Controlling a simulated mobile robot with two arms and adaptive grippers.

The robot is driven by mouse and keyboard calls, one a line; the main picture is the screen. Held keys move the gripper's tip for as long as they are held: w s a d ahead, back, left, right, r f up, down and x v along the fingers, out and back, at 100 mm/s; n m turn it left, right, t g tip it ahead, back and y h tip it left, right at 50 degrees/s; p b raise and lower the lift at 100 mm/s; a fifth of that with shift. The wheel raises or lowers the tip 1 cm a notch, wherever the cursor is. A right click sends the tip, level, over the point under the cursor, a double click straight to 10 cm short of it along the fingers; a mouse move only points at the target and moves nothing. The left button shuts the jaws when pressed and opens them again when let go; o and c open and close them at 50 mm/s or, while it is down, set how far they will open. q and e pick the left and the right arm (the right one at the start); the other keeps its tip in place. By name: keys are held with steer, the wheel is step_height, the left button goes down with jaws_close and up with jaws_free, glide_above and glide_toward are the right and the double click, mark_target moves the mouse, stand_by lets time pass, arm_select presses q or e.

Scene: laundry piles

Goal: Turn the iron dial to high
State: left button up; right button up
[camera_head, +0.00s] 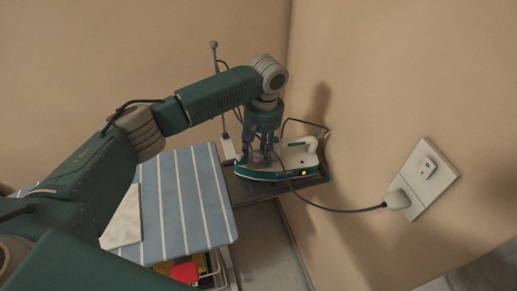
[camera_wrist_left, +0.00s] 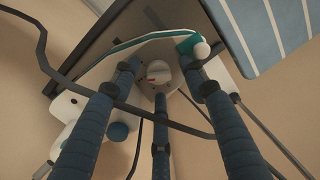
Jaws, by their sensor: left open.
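The white and teal iron (camera_head: 303,160) lies flat on a dark rest (camera_head: 312,182) at the end of the ironing board. A small orange light glows on its side. In the left wrist view, a round pale dial (camera_wrist_left: 158,72) with a small red mark sits on the iron's top. My left gripper (camera_head: 259,157) reaches down over the iron from above. Its three fingers (camera_wrist_left: 158,78) are spread open around the dial, with nothing held. Whether a fingertip touches the dial I cannot tell. The dial is hidden by the fingers in the head view. My right gripper is not in view.
The blue striped ironing board (camera_head: 185,195) is left of the iron, with a pale folded cloth (camera_head: 124,222) on it. The iron's dark cord (camera_head: 330,209) runs to a plug (camera_head: 398,200) in the wall outlet (camera_head: 424,180). Walls stand close behind and right.

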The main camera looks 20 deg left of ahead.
arm_select(q)
steer(key=shift+f, duration=0.1)
steer(key=c, duration=0.3)
jaws_close()
steer(key=m+p, duration=0.1)
steer(key=p, duration=0.1)
steer(key=shift+r+m+p, duration=0.3)
steer(key=shift+r+p, duration=0.1)
steer(key=shift+f+m+p, duration=0.2)
steer(key=shift+m+p, duration=0.25)
steer(key=shift+m, duration=0.05)
steer(key=shift+w, duration=0.1)
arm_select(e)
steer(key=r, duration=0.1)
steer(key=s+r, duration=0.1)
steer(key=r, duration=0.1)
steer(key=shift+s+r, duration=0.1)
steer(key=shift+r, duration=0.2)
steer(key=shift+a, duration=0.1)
